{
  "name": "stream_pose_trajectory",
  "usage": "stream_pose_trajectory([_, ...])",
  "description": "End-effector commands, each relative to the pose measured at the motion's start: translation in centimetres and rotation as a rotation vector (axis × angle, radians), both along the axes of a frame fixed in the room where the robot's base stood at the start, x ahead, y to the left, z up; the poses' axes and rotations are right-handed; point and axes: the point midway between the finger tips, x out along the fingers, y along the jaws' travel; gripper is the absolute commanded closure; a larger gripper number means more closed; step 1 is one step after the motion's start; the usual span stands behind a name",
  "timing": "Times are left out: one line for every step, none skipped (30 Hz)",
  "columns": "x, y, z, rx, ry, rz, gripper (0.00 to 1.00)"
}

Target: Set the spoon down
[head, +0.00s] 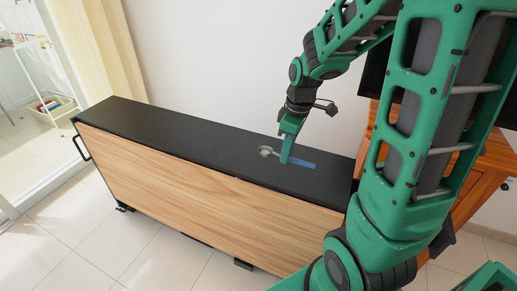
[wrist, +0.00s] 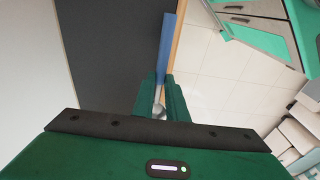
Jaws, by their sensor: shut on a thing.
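The spoon (head: 303,163) has a flat blue handle and a round metal bowl. My gripper (head: 285,158) points down and is shut on the spoon near its middle, with the bowl to the left and the handle to the right. The spoon is level, low over the black top of a long cabinet (head: 190,129); I cannot tell whether it touches. In the wrist view the blue handle (wrist: 167,45) reaches away from my gripper (wrist: 161,82), close along the cabinet's front edge. The fingers partly hide the metal part.
The black top is otherwise bare, with free room to the left. The cabinet front is light wood. An orange-brown wooden table (head: 480,165) stands at the right, partly behind my arm. A white wall is behind, and the tiled floor (head: 150,255) in front is clear.

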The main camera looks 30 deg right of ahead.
Motion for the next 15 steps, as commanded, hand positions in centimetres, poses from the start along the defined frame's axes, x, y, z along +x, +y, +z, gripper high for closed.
stream_pose_trajectory([0.4, -0.4, -0.4, 0.000, 0.002, -0.002, 1.00])
stream_pose_trajectory([0.7, -0.7, -0.6, -0.001, 0.003, -0.003, 1.00])
stream_pose_trajectory([1.1, -1.2, -1.0, 0.000, 0.005, -0.005, 1.00])
stream_pose_trajectory([1.4, -1.6, -1.3, 0.000, 0.005, -0.006, 1.00])
stream_pose_trajectory([1.8, -1.9, -1.7, 0.000, 0.005, -0.006, 1.00])
stream_pose_trajectory([2.4, -2.4, -2.1, -0.001, 0.004, -0.005, 1.00])
stream_pose_trajectory([2.7, -2.8, -2.4, 0.000, 0.005, -0.005, 1.00])
stream_pose_trajectory([3.1, -3.1, -2.7, 0.000, 0.005, -0.005, 1.00])
stream_pose_trajectory([3.6, -3.6, -3.2, 0.000, 0.004, -0.005, 1.00])
stream_pose_trajectory([4.0, -4.0, -3.4, -0.001, 0.003, -0.005, 1.00])
stream_pose_trajectory([4.4, -4.4, -3.8, 0.000, 0.005, -0.005, 1.00])
stream_pose_trajectory([4.8, -4.9, -4.2, 0.000, 0.005, -0.005, 1.00])
stream_pose_trajectory([5.3, -5.3, -4.5, -0.001, 0.004, -0.005, 1.00])
stream_pose_trajectory([5.6, -5.6, -4.9, 0.000, 0.005, -0.005, 1.00])
stream_pose_trajectory([6.1, -6.1, -5.2, -0.001, 0.003, -0.005, 1.00])
